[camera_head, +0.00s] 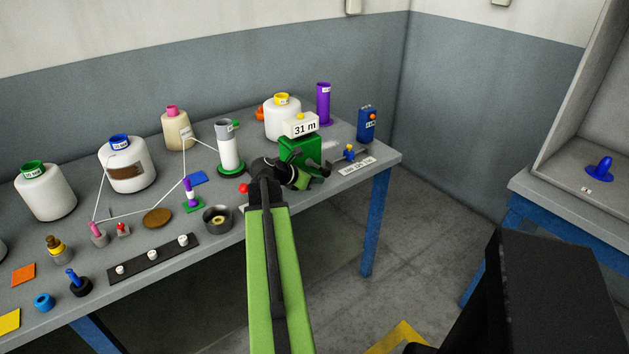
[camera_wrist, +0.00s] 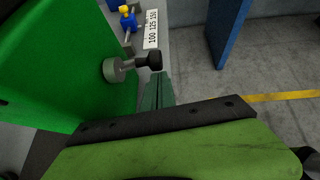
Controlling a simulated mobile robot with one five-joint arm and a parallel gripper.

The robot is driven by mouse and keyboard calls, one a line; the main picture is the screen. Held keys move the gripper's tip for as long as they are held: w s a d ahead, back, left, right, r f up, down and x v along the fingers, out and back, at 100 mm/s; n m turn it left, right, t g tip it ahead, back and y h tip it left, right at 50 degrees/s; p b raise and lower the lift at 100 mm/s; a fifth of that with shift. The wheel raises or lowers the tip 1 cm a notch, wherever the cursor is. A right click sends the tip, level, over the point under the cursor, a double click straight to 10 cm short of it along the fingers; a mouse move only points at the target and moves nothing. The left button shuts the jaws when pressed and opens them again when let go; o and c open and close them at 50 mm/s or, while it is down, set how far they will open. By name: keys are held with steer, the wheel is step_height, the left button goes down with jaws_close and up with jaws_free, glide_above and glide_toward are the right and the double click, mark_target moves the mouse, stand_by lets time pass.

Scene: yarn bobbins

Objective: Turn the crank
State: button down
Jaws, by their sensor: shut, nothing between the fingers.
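The green winder box (camera_head: 297,150) stands near the right end of the table, with a white "31 m" display (camera_head: 300,128) on top. In the wrist view the green box (camera_wrist: 70,60) fills the left side. The crank (camera_wrist: 130,66) sticks out from its face, with a grey hub and a black knob (camera_wrist: 154,60). My gripper (camera_wrist: 158,84) is shut and empty, its dark green fingers just below the knob in the picture. I cannot tell whether they touch it. In the head view my arm and wrist hide part of the box's front.
A blue-and-yellow part (camera_head: 349,153) and a number label (camera_head: 356,167) lie right of the box. A blue box (camera_head: 367,124) stands behind them. A white spool (camera_head: 230,150) with yarn stands to the left. Beyond the table's right edge is open floor (camera_head: 430,220).

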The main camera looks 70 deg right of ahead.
mark_target(309, 198)
steer(key=shift+a, duration=0.1)
steer(key=a+f+b, duration=0.1)
steer(key=w+a+f+b, duration=0.1)
steer(key=a, duration=0.1)
steer(key=shift+w+a+f, duration=0.2)
steer(key=p+v, duration=0.1)
steer(key=v, duration=0.2)
steer(key=p+v, duration=0.1)
steer(key=v, duration=0.2)
steer(key=f+p+v, duration=0.1)
steer(key=v, duration=0.2)
steer(key=shift+w+a+p, duration=0.3)
steer(key=shift+w+a, duration=0.25)
steer(key=shift+a, duration=0.15)
